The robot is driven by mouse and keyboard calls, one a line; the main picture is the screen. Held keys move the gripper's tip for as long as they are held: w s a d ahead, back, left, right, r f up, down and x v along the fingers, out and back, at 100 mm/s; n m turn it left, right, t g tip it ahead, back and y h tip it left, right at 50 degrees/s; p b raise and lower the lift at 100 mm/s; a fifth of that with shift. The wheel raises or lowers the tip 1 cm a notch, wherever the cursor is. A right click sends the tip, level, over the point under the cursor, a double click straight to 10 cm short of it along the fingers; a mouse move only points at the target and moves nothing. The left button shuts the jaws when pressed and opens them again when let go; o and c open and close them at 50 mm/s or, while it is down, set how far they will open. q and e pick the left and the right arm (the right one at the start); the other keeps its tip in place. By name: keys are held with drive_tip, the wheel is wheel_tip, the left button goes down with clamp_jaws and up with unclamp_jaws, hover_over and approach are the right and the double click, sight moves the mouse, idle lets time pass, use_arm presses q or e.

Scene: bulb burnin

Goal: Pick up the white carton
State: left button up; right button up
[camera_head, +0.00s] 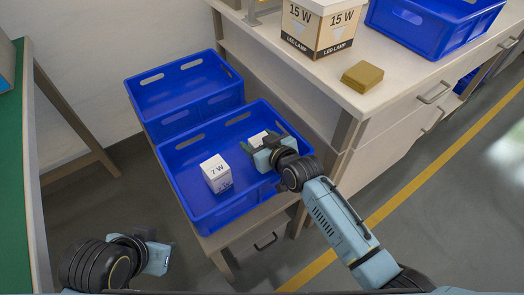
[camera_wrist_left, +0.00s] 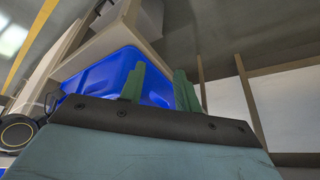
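A white carton (camera_head: 258,139) is in the near blue crate (camera_head: 188,157), partly hidden by my right gripper (camera_head: 260,143). The right gripper's green fingers lie on either side of this carton; I cannot tell whether they press on it. A second white carton marked "7 W" (camera_head: 215,173) stands in the same crate, to the left of the gripper and apart from it. My left gripper (camera_head: 158,258) is low at the left, away from the crates. In the left wrist view its green fingers (camera_wrist_left: 160,88) are apart with nothing between them.
An empty blue crate (camera_head: 185,88) stands behind the near one. On the white counter at the right are a "15 W LED LAMP" box (camera_head: 318,35), a brown-yellow block (camera_head: 362,76) and another blue crate (camera_head: 425,25). A green-topped table (camera_head: 14,180) is at the left edge.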

drive_tip(key=c, duration=0.7)
drive_tip(key=shift+c, duration=0.3)
drive_tip(key=shift+r, duration=0.15)
